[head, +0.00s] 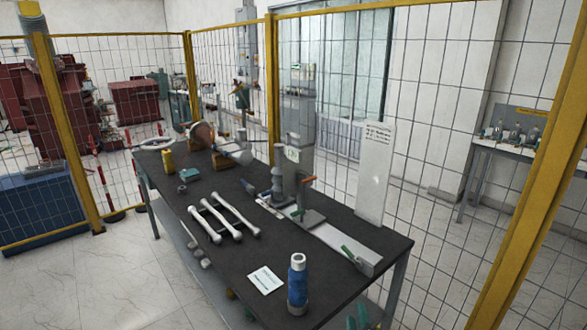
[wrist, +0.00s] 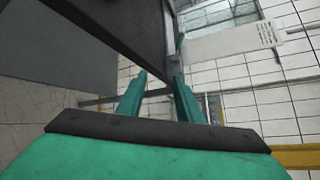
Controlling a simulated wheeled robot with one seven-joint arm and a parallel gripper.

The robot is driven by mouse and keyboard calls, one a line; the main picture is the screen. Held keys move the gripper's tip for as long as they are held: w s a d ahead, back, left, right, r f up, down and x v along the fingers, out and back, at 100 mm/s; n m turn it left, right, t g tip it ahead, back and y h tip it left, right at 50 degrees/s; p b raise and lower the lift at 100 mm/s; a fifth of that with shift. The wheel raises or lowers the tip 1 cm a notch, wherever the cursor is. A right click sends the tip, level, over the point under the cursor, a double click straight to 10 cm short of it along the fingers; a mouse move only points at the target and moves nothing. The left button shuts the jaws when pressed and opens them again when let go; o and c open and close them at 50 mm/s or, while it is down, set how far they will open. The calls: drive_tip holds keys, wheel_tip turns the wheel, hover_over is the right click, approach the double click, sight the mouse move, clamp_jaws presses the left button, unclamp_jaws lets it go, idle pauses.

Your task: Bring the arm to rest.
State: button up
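My gripper (wrist: 158,88) shows in the wrist view as two green fingers with a clear gap between them. It is open and nothing is between the fingertips. Green tips of it (head: 358,318) show at the bottom edge of the head view, in front of the table's near right side. The rest of my arm is out of the head view. In the wrist view the dark table (wrist: 110,25) fills the upper left, close to the fingers; I cannot tell if they touch it.
The black table (head: 335,290) carries a blue bottle (head: 297,285), a white card (head: 265,280), several pale rods (head: 235,215) and a tall grey device (head: 299,130). Yellow-framed mesh fencing (head: 540,190) stands behind and to the right. Tiled floor at the front left is clear.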

drive_tip(key=s+a+f+n, duration=0.3)
drive_tip(key=s+f+n, duration=0.1)
drive_tip(key=s, duration=0.4)
drive_tip(key=s+a+f+n, duration=0.2)
drive_tip(key=s+f+n, duration=0.2)
drive_tip(key=s, duration=0.3)
drive_tip(key=s+a+f+n, duration=0.3)
drive_tip(key=s+f+n, duration=0.1)
drive_tip(key=s, duration=0.4)
drive_tip(key=s+a+r+n, duration=0.2)
drive_tip(key=s+a+n, duration=0.1)
drive_tip(key=s, duration=0.4)
drive_tip(key=s+a+r+n+y, duration=0.1)
drive_tip(key=s+a+r+n, duration=0.1)
drive_tip(key=s+n, duration=0.3)
drive_tip(key=s+a+r+n, duration=0.2)
drive_tip(key=s+a+n, duration=0.2)
drive_tip(key=s, duration=0.6)
drive_tip(key=shift+a+r+n+t+y, duration=0.25)
drive_tip(key=shift+r+n+t+y, duration=0.1)
drive_tip(key=shift+n+t+y, duration=0.05)
